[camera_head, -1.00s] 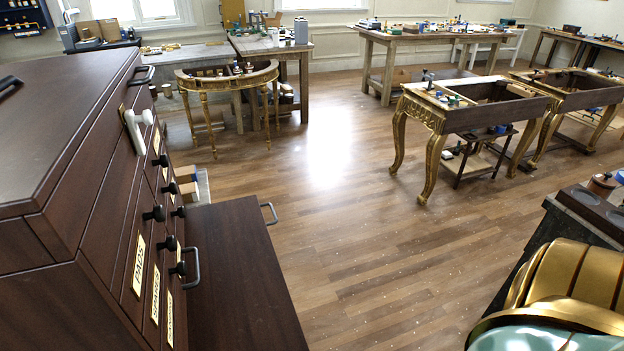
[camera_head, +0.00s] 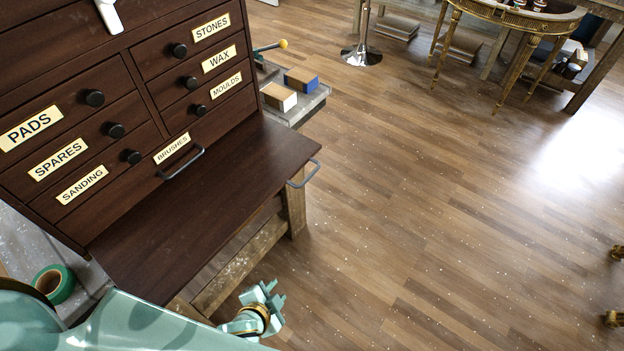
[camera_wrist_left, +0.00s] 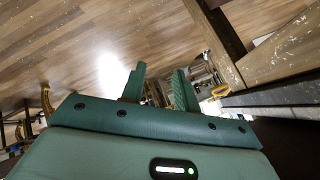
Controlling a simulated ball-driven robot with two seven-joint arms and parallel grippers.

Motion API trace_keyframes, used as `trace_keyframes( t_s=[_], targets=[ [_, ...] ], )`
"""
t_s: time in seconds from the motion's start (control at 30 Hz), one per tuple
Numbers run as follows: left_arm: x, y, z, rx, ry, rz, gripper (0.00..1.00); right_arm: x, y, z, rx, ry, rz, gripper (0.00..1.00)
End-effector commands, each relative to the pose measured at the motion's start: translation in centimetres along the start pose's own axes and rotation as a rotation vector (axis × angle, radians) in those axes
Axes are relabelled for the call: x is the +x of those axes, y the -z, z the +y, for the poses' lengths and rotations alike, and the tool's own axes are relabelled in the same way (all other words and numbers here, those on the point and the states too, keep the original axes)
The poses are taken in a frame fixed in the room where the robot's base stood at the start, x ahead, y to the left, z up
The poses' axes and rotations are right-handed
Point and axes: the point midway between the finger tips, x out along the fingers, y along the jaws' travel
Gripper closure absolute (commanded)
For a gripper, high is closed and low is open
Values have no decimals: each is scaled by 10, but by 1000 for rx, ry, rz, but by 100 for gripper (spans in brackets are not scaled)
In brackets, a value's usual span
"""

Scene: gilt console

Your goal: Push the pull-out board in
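The pull-out board (camera_head: 205,225) is a dark brown flat panel. In the head view it sticks well out from the cabinet's lower front, below the BRUSHES drawer. My left gripper (camera_head: 270,294), teal, is in front of the board, low in the picture and apart from the handle. In the left wrist view its two fingers (camera_wrist_left: 160,88) are spread with nothing between them. The board cannot be made out with certainty in that view. My right gripper is in neither current view.
The dark cabinet (camera_head: 95,60) has labelled drawers with black knobs. It stands on a worn bench (camera_head: 295,205), which holds green tape (camera_head: 55,284) and small blocks (camera_head: 301,80). A gilt console (camera_head: 510,20) stands at the top right.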

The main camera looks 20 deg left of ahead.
Motion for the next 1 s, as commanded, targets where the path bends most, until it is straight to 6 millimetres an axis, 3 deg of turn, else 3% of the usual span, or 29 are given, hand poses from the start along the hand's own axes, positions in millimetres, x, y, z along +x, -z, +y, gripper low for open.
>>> trace_keyframes(
  t_s=[0.03,0.1,0.2,0.3,0.4,0.57,1.0],
  targets=[
    [-7,35,-25,46,80,73,69,8,-2,-2,0,3,-4,64],
    [-28,80,-61,104,196,160,69,13,-4,-4,1,5,-6,64],
    [-61,126,-103,151,338,245,69,17,-4,-8,3,10,-8,64],
    [-87,152,-128,173,430,292,69,19,-5,-11,5,15,-9,64],
    [-96,163,-142,181,473,311,69,19,-6,-11,4,14,-9,64],
    [-80,174,-154,183,481,316,69,16,-6,-6,2,8,-10,64],
    [12,208,-198,183,478,313,69,22,-7,-3,2,4,-12,64]
  ],
)
